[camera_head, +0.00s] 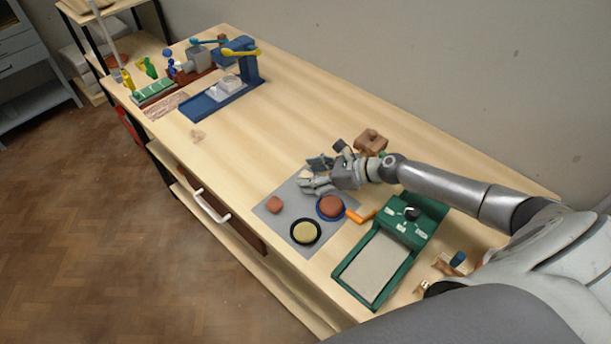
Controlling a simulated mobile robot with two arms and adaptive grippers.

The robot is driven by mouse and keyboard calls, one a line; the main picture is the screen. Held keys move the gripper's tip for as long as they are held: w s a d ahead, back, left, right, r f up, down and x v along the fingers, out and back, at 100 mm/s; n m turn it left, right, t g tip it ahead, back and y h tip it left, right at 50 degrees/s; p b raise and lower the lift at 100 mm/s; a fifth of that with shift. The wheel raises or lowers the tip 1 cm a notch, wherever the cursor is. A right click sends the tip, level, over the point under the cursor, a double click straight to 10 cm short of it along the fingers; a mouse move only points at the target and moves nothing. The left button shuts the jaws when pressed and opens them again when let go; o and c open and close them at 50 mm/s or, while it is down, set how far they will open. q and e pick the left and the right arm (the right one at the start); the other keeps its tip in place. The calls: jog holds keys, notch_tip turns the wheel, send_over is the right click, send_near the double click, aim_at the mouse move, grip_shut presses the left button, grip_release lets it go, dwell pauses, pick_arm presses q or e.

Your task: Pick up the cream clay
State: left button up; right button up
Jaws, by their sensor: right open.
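The cream clay (305,232) is a round, flat yellowish-cream piece in a black-rimmed round dish near the front edge of a grey mat (270,215). My right gripper (309,174) is open and over the mat's back edge, behind the cream clay and apart from it. Nothing shows between its fingers. The cream clay is in clear view. My left gripper is not in view.
Red-brown clay (330,206) in a blue dish and a small reddish lump (274,204) are on the mat. A brown block (371,142) is behind my gripper. The wooden table's (270,130) middle is clear.

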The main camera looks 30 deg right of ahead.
aim_at(310, 200)
jog(key=shift+w+a+f, duration=0.25)
jog(key=shift+w+a, duration=0.05)
jog(key=shift+w, duration=0.05)
jog(key=c, duration=1.2)
jog(key=shift+s, duration=0.1)
jog(key=shift+r, duration=0.15)
jog(key=shift+r, duration=0.6)
jog(key=s+a+r+p, duration=0.6)
jog(key=s+r+p, duration=0.1)
jog(key=s+r, duration=0.4)
jog(key=shift+s+a+r+p, duration=0.2)
jog(key=shift+s+a+p, duration=0.1)
jog(key=shift+s, duration=0.3)
